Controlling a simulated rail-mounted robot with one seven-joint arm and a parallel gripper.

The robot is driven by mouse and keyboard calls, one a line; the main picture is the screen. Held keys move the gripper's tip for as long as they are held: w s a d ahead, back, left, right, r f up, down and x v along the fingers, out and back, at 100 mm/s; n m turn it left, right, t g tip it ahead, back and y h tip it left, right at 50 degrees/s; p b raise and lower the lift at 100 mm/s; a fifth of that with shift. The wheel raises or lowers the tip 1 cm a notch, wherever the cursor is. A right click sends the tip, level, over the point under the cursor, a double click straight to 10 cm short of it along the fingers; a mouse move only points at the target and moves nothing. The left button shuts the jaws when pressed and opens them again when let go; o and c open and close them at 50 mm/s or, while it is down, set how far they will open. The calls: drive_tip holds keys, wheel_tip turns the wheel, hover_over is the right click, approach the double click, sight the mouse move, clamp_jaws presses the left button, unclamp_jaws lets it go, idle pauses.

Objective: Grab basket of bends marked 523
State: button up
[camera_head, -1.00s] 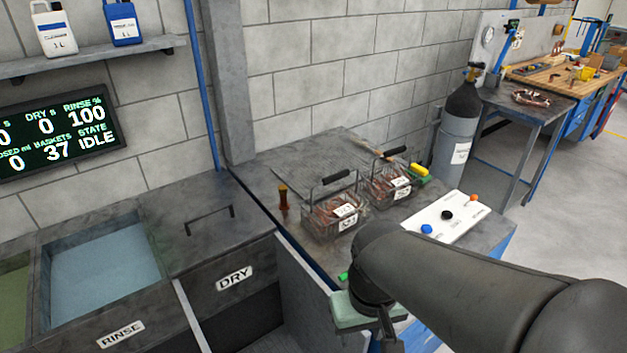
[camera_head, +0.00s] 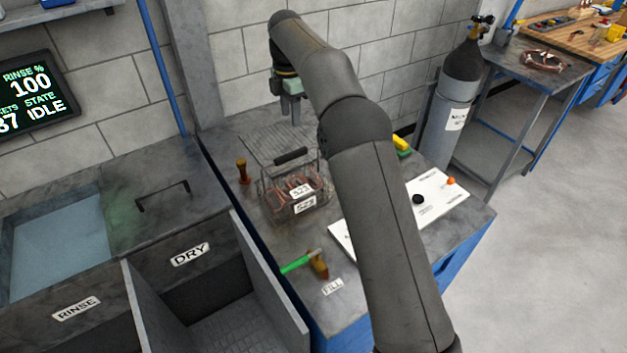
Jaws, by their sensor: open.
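A wire basket of copper bends (camera_head: 290,190) with a dark top handle stands on the grey worktop. A second basket is hidden now behind my arm. My gripper (camera_head: 293,115) is open and points down, above and behind the visible basket, near the wall end of the worktop. It appears empty and apart from the basket. Its fingertips are small and partly unclear.
In front lie a green-handled tool (camera_head: 297,263) and a FILL label (camera_head: 332,287). The DRY bay (camera_head: 215,325) is open at lower left.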

sight(291, 153)
drive_tip(key=shift+n, duration=0.3)
drive_tip(key=f, duration=1.2)
drive_tip(key=shift+w+a+f+p, duration=0.1)
drive_tip(key=shift+w+f+p, duration=0.1)
drive_tip(key=shift+w+p, duration=0.1)
drive_tip(key=shift+a+f+p, duration=0.2)
drive_tip(key=shift+f+p, duration=0.7)
drive_tip(key=shift+f, duration=1.75)
clamp_jaws()
drive_tip(key=shift+r, duration=0.15)
